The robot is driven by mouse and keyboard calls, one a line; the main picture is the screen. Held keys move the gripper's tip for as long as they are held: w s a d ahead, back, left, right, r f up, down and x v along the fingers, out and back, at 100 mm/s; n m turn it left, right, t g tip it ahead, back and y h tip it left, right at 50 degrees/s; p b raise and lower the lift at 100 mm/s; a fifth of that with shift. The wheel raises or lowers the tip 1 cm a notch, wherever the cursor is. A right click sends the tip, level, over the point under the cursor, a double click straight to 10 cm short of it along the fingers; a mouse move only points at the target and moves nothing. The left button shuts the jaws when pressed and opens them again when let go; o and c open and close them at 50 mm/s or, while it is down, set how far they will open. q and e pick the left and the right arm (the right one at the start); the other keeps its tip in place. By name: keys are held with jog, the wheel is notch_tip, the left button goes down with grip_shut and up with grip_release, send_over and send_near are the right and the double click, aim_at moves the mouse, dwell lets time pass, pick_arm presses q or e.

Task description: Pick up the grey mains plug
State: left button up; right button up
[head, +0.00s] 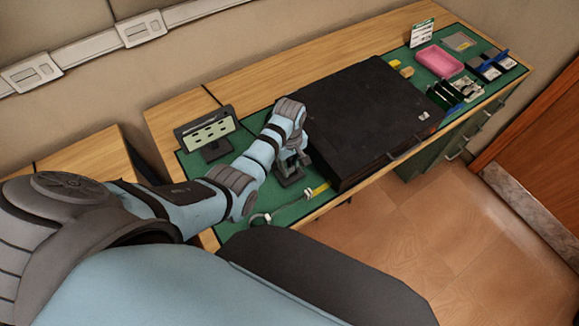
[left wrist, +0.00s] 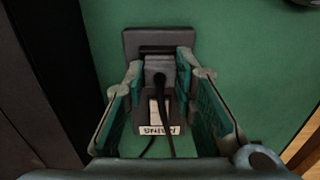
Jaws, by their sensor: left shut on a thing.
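The grey mains plug (left wrist: 160,72) shows in the left wrist view between the two fingers of my left gripper (left wrist: 166,84). Its dark cord runs down over a white label reading MAINS (left wrist: 158,130). The gripper is shut on the plug. A dark grey block (left wrist: 134,42) with a slot lies just behind the plug; I cannot tell whether the plug touches it. In the head view my left gripper (head: 290,160) is over the green mat beside the black case, and it hides the plug.
The large black case (head: 365,110) stands close to the right of my left gripper. A small display on a stand (head: 207,130) is to its left. A grey cable with a yellow piece (head: 318,189) lies in front. A pink tray (head: 440,61) and small parts are at the far right.

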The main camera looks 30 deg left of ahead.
aim_at(290, 165)
pick_arm(q)
notch_tip(290, 165, up, 10)
dwell(0.5)
